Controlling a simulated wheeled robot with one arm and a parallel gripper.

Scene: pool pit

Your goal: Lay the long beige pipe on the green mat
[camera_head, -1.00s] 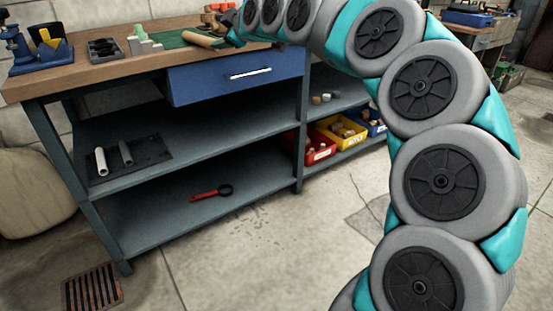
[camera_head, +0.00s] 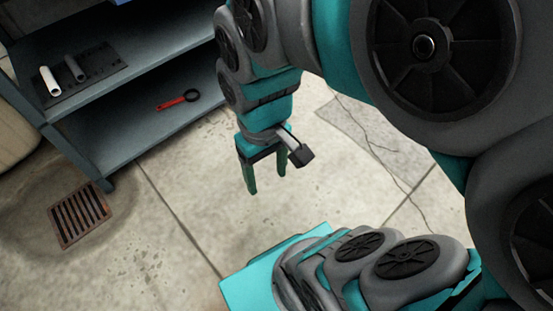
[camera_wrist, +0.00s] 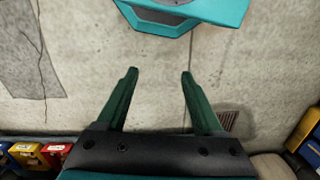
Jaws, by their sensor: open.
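My gripper (camera_head: 267,181) hangs over the concrete floor in front of the bench, pointing down. It is open and empty. In the wrist view my gripper (camera_wrist: 160,72) shows two green fingers spread apart with only floor between them. The long beige pipe and the green mat are not in view now; the bench top is out of frame. A whitish pipe (camera_head: 49,81) and a grey pipe (camera_head: 74,69) lie side by side on a dark mat (camera_head: 105,61) on the upper shelf.
A red-handled tool (camera_head: 178,102) lies on the lower shelf (camera_head: 140,125). A rusty drain grate (camera_head: 79,214) is in the floor at left. Red (camera_wrist: 56,150) and yellow (camera_wrist: 26,152) bins show in the wrist view. The floor below my gripper is clear.

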